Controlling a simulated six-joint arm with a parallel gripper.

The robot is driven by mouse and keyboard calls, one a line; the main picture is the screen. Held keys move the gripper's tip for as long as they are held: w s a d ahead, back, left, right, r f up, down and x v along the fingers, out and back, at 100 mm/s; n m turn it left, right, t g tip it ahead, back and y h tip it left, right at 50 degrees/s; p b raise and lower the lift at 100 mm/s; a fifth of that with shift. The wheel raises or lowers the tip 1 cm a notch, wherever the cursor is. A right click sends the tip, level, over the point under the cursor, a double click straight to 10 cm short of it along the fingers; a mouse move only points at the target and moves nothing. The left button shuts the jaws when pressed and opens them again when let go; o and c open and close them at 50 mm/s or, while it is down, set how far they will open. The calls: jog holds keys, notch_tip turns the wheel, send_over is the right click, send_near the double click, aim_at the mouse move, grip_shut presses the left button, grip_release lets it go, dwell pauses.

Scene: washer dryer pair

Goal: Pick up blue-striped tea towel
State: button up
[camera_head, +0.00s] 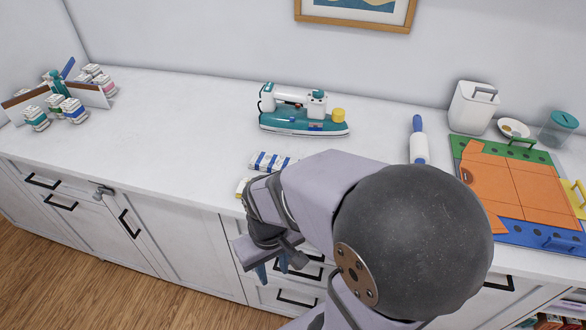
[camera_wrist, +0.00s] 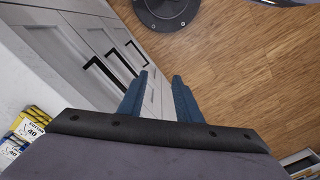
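A folded blue-and-white striped cloth (camera_head: 270,161), which looks like the tea towel, lies flat on the white counter near its front middle. My arm hides the area just in front and to the right of it. My gripper (camera_head: 271,271) hangs in front of the counter's front edge, below the worktop and apart from the towel. In the wrist view my gripper (camera_wrist: 160,90) has its two blue fingers apart with nothing between them, over the drawer fronts and floor. The towel does not show in the wrist view.
A yellow-and-white pack (camera_wrist: 31,122) lies by the counter edge. The counter left of the towel is clear.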

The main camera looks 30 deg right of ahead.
jog(key=o, duration=1)
jog(key=shift+c, duration=0.2)
jog(key=w+d+r+m+y+p, duration=0.2)
jog(key=w+r+p, duration=0.6)
jog(key=w, duration=0.4)
jog(key=w+d+r+n, duration=0.1)
jog(key=w+d, duration=0.1)
jog(key=w+d+r+n, duration=0.1)
jog(key=w+d+n, duration=0.1)
jog(key=d, duration=0.1)
jog(key=w+d+r+n+p, duration=0.1)
jog(key=w+d, duration=0.1)
jog(key=shift+d+r+n+h, duration=0.2)
jog(key=shift+n+h, duration=0.1)
jog(key=shift+h, duration=0.1)
jog(key=w+d+n, duration=0.1)
jog(key=d+n, duration=0.1)
jog(key=d, duration=0.1)
jog(key=w+d+r+n, duration=0.1)
jog(key=d+n, duration=0.1)
jog(key=w+d+n+h, duration=0.1)
jog(key=d, duration=0.2)
jog(key=shift+w+d+r+n+p, duration=0.15)
jog(key=shift+d+r+n+p, duration=0.2)
jog(key=shift+n+p, duration=0.05)
jog(key=shift+f+p, duration=1.7)
jog(key=shift+f, duration=1.95)
